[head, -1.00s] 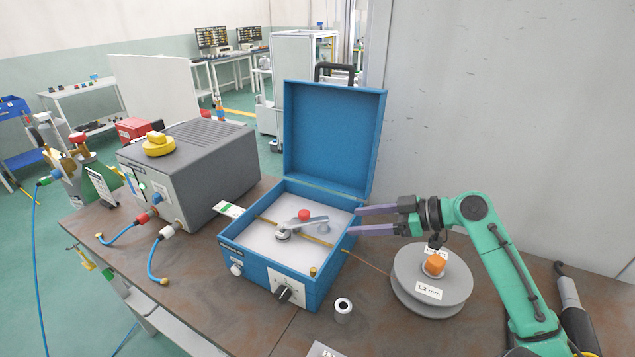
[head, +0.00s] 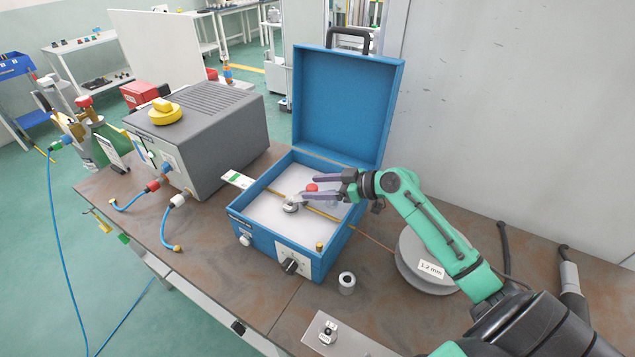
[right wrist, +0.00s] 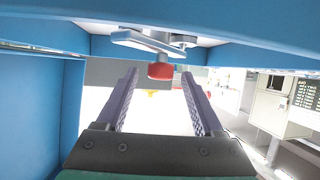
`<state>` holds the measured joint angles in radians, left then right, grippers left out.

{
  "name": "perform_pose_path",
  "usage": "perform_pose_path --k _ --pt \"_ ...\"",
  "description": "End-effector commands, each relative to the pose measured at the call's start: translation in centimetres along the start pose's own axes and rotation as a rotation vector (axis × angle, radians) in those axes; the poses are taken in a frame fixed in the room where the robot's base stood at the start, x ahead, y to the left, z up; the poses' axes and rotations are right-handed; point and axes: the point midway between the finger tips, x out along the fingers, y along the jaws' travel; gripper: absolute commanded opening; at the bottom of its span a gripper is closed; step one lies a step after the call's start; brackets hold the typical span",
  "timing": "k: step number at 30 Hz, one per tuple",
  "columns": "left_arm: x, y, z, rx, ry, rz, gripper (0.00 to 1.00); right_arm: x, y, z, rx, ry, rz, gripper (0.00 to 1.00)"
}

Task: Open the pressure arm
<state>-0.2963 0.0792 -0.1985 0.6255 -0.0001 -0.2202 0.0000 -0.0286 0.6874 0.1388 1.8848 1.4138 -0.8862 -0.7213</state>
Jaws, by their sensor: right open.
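The blue wire feeder case (head: 280,232) stands open on the bench. Inside, the grey pressure arm shows in part, with a round end (head: 290,207) and a red knob (head: 312,187). My right gripper (head: 311,188) reaches in from the right with its purple fingers open, one on each side of the red knob in the head view. In the right wrist view the pressure arm (right wrist: 140,42) and red knob (right wrist: 161,71) lie ahead, in line with the gap between the fingers (right wrist: 160,76). Contact cannot be told. The fingers hide part of the arm. My left gripper is out of view.
The raised blue lid (head: 345,105) stands behind the gripper. A wire spool (head: 420,262) sits under my right arm. A grey power source (head: 205,140) stands left. A small metal cylinder (head: 347,283) stands in front of the case. A thin wire runs from case to spool.

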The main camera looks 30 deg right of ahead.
Motion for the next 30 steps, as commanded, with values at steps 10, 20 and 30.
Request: perform_pose_path --k 10,20,30 --pt "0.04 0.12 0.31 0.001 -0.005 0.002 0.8 0.15 -0.03 0.06 0.0 0.0 -0.001 0.23" --pt "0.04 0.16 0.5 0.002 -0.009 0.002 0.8 0.12 -0.02 0.04 0.0 0.0 -0.001 0.0" --pt "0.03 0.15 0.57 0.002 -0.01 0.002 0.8 0.11 -0.02 0.02 0.0 0.0 -0.001 0.0"
